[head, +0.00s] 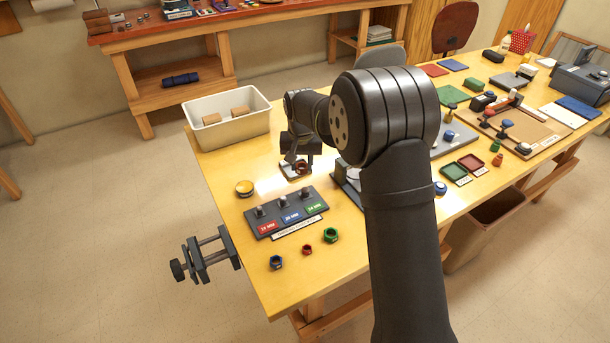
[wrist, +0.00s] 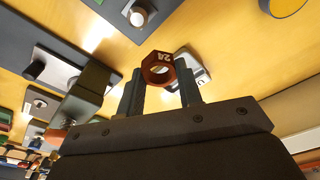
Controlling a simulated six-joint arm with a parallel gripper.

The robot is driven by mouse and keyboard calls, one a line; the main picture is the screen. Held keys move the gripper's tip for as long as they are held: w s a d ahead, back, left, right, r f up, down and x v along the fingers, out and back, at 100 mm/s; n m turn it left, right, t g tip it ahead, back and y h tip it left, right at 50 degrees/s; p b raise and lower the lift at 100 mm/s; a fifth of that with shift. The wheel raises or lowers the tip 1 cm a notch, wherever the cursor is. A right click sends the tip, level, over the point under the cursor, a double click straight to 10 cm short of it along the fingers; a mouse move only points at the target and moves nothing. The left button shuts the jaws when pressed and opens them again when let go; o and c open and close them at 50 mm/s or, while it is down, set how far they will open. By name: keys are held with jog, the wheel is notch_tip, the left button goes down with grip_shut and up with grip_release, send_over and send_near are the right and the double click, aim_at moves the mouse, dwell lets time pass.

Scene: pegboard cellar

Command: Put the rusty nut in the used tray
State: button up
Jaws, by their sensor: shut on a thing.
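The rusty nut (wrist: 158,70) is reddish brown with 24 on its face. It is between the two fingertips of my gripper (wrist: 160,85) in the wrist view. In the head view my gripper (head: 299,162) points down over the table's left half, with the rusty nut (head: 303,168) at its tips. A small pale item (head: 288,171) lies just under or behind the nut; I cannot tell the gap. A red tray (head: 471,161) and a green tray (head: 455,171) with small labels sit together on the right. The labels are too small to read, so I cannot tell which is the used tray.
A dark peg board (head: 286,214) with several short pegs is in front of the gripper. A cream bin (head: 228,128) holds brown blocks. My arm hides the table's middle.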

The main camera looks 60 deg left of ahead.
jog(key=a, duration=0.2)
jog(key=w+a+f, duration=0.1)
jog(key=a, duration=0.1)
jog(key=w+a+f, duration=0.1)
jog(key=a, duration=0.2)
jog(key=shift+f, duration=2)
jog(key=o, duration=0.9)
jog(key=shift+r, duration=3.05)
jog(key=shift+f, duration=0.15)
jog(key=shift+f, duration=2.6)
